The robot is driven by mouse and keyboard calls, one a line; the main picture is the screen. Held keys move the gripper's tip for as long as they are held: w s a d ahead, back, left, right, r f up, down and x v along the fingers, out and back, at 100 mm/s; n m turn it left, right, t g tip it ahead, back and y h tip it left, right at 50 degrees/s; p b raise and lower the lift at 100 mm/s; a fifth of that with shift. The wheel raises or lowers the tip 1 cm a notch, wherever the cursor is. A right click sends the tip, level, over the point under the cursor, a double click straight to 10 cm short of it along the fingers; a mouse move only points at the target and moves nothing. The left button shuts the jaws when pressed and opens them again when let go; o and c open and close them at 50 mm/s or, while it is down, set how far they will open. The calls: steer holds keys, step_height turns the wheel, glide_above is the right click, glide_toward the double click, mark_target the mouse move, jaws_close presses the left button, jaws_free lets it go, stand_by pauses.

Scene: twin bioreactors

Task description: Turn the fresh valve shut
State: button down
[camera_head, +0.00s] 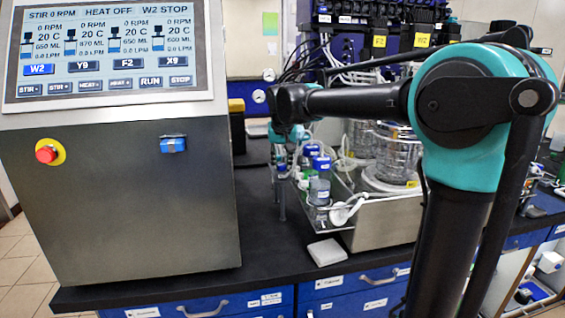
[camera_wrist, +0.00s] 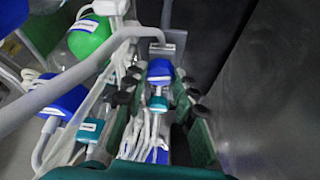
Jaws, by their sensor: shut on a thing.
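In the wrist view, a blue valve handle (camera_wrist: 160,71) with a small pale label sits between the fingers of my gripper (camera_wrist: 158,88). I take it for the fresh valve, but its label is too small to read.
Blue-capped bottles (camera_head: 319,185) and tubing stand close to the right of my gripper. Glass vessels (camera_head: 396,150) are behind my arm. A large grey control cabinet (camera_head: 135,205) with a screen stands at left. In the wrist view, another blue valve piece (camera_wrist: 66,102) and a green cap (camera_wrist: 90,38) crowd the left.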

steer(key=shift+a+m+h, duration=0.15)
steer(key=shift+m+h, duration=0.35)
steer(key=shift+m, duration=0.7)
steer(key=c, duration=1.2)
jaws_free()
steer(key=v, duration=1.2)
steer(key=shift+a, duration=0.1)
